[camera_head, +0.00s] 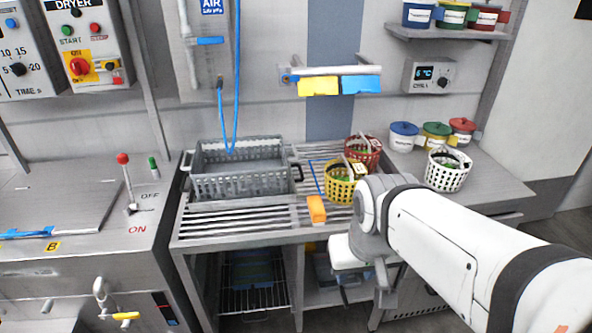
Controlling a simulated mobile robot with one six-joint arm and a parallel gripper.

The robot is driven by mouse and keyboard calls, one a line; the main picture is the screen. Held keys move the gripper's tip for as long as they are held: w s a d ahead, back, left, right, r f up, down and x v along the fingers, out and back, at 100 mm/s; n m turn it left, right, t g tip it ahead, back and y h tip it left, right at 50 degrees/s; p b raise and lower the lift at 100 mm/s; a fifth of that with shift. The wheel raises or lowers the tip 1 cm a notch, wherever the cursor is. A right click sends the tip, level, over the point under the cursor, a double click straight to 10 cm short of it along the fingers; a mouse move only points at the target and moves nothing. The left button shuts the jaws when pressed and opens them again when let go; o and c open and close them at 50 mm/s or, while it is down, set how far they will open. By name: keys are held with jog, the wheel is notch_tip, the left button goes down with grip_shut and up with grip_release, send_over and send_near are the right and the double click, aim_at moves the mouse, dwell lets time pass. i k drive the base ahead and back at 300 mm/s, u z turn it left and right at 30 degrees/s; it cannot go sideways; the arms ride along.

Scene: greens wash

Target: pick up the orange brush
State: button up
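The orange brush (316,209) sits at the front edge of the slatted metal rack (240,222), just left of the yellow basket. Its orange block is plain to see; a thin blue strip behind it may be its handle, but I cannot tell. My gripper (363,286) hangs down in front of the bench, right of the brush and lower in the picture, apart from it. Its two grey fingers look spread with nothing between them.
A grey crate (243,187) stands on the rack's left. A yellow basket (340,190), a red basket (376,150) and a white basket (434,178) stand to the right. A lever (127,185) rises from the left counter. The rack's front left is clear.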

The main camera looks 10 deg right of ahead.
aim_at(316, 210)
jog(key=z, duration=0.2)
jog(key=i, duration=0.85)
jog(key=u, duration=0.25)
